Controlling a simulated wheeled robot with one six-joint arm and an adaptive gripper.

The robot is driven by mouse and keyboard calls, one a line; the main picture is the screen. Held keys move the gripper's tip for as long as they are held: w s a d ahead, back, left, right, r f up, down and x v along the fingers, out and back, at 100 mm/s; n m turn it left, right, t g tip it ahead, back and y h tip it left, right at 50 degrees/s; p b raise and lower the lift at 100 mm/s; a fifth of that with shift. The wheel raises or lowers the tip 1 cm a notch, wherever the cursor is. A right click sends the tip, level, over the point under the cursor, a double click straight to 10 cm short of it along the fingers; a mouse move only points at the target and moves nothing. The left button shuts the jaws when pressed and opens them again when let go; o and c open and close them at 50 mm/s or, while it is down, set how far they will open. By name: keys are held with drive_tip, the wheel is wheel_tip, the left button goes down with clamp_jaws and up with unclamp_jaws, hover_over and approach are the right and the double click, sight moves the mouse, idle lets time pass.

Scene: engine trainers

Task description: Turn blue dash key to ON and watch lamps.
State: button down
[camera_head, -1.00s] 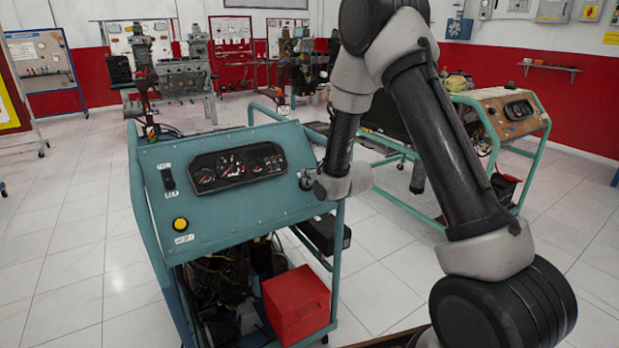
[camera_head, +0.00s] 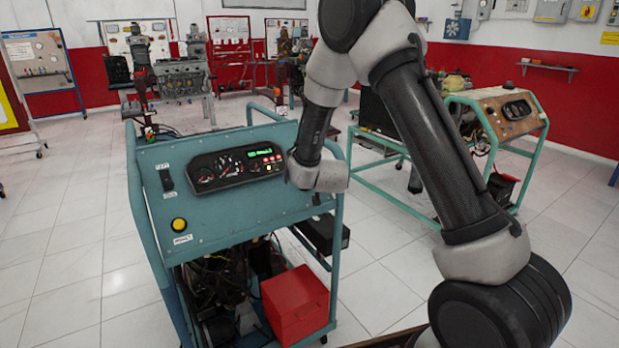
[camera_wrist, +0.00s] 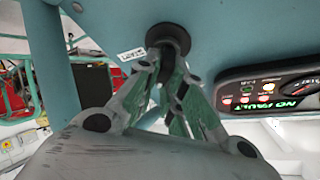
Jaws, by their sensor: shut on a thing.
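The blue dash panel (camera_head: 240,205) is on a wheeled engine trainer left of centre in the head view. Its instrument cluster (camera_head: 236,167) shows a lit green display and small red lamps. In the wrist view the cluster (camera_wrist: 268,90) reads "NO FAULT" in green, with red, orange and white lights lit. The round black key switch (camera_wrist: 169,37) sits at the top of the wrist view. My gripper (camera_wrist: 168,68) is shut on the key there; the fingers hide most of the key. In the head view, my arm hides the key and the fingertips.
A red box (camera_head: 296,304) sits low in the trainer. A second trainer with a brown panel (camera_head: 508,112) stands to the right. Open tiled floor lies at left.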

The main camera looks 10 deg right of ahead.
drive_tip(key=shift+m, duration=0.6)
drive_tip(key=c, duration=1.5)
unclamp_jaws()
drive_tip(key=shift+f, duration=0.1)
drive_tip(key=v, duration=1.2)
drive_tip(key=shift+a, duration=0.2)
